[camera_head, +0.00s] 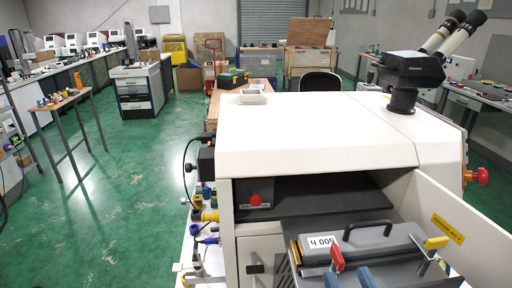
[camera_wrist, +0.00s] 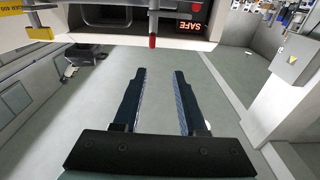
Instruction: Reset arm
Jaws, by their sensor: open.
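My gripper (camera_wrist: 158,74) is open in the wrist view, with its two dark blue fingers apart and nothing between them. In the head view its blue fingertips (camera_head: 347,274) show at the bottom edge, close to a red-tipped lever (camera_head: 337,258). My arm behind them is out of the picture. The red tip also shows in the wrist view (camera_wrist: 153,41), beyond the fingers and apart from them.
A white machine (camera_head: 310,135) with a dark open bay fills the front. A grey handled unit (camera_head: 375,245) and a yellow-tipped lever (camera_head: 436,243) are at its front. An open door panel (camera_head: 450,215) stands right. A display (camera_wrist: 190,26) reads SAFE. Green floor (camera_head: 130,200) is clear left.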

